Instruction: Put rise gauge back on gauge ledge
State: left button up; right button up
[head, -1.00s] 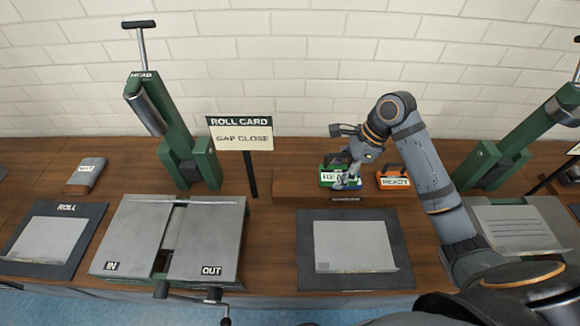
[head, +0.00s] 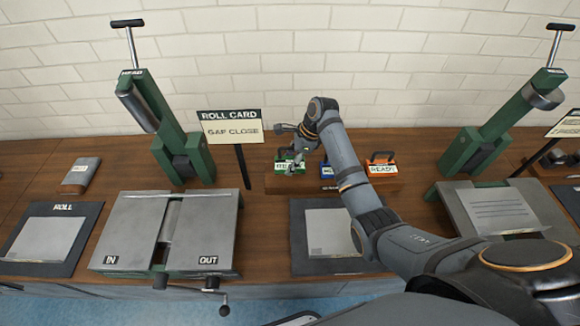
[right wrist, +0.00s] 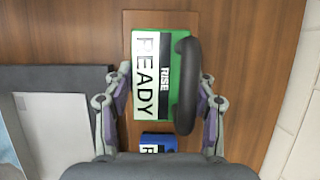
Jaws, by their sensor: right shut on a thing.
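The rise gauge (right wrist: 150,76) is a green block with a black handle and a white READY label. In the head view, the green gauge (head: 283,164) is at the left end of the wooden gauge ledge (head: 300,186). My right gripper (head: 294,168) is shut on it; in the right wrist view, the fingers (right wrist: 165,95) lie on its two sides. It is over the ledge, but I cannot tell whether its underside touches. My arm partly covers it in the head view. My left gripper is not in view.
A blue gauge (head: 328,172) and an orange gauge (head: 381,167) stand to the right on the ledge. My forearm partly hides the blue one. A roll card sign (head: 231,128) stands left of the ledge. A dark mat with a grey sheet (head: 325,235) lies in front.

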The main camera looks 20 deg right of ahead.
notch_tip(320, 180, down, 3)
jog(key=shift+a+f+p, duration=0.1)
jog(key=shift+f+p, duration=0.05)
jog(key=shift+p, duration=0.2)
jog(key=o, duration=1.4)
jog(key=shift+c, duration=0.2)
jog(key=b+v, duration=0.1)
jog(key=v, duration=1.1)
